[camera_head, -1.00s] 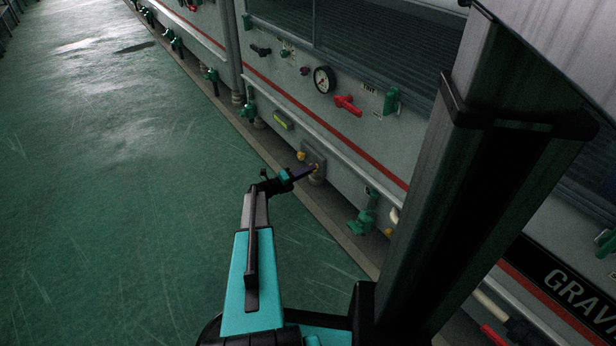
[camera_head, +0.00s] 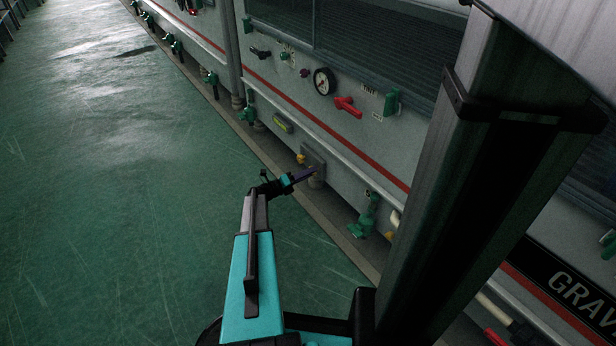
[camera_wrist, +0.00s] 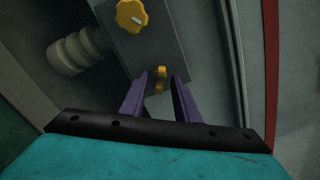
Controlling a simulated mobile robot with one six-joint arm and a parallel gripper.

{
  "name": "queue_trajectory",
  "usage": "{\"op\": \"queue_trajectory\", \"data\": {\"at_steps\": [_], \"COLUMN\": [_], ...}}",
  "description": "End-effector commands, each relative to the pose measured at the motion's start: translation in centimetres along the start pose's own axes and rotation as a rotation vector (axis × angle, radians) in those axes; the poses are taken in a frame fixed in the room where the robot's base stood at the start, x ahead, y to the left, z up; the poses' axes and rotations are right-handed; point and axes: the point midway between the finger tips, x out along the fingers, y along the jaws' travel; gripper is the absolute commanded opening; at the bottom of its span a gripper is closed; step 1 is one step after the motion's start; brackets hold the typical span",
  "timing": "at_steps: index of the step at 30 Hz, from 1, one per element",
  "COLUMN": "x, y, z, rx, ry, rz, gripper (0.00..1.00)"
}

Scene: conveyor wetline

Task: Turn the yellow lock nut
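In the wrist view a grey box carries two yellow parts. One is a round, lobed yellow knob (camera_wrist: 131,15) with a pale slot mark, at the top. The other is a yellow piece seen edge-on (camera_wrist: 160,79), narrow and upright; I cannot tell for sure which is the lock nut. My gripper (camera_wrist: 161,80) is open, its two purple fingers on either side of the edge-on piece, with a visible gap on each side. In the head view my gripper (camera_head: 312,171) is at the box low on the machine wall; one yellow part (camera_head: 301,158) shows beside it.
The grey box (camera_head: 313,153) sits below a pale rail on the machine wall. A green valve (camera_head: 364,217) is to the right, with a red handle (camera_head: 347,106) and a gauge (camera_head: 324,81) above. A ribbed pale fitting (camera_wrist: 76,52) is left of the box. The green floor is clear.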

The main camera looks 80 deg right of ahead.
Motion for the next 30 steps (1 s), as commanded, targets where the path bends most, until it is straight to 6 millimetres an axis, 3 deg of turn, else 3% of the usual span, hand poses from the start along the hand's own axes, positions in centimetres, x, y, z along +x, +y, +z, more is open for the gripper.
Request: {"op": "queue_trajectory", "data": {"at_steps": [14, 20, 30], "x": [-1.0, -3.3, -8.8], "y": [-0.1, -0.3, -0.3], "z": [0.1, 0.1, 0.1], "rx": [-0.002, -0.003, -0.002], "ry": [-0.001, -0.002, -0.002], "rz": [0.0, 0.0, 0.0], "gripper": [0.28, 0.28, 0.28]}}
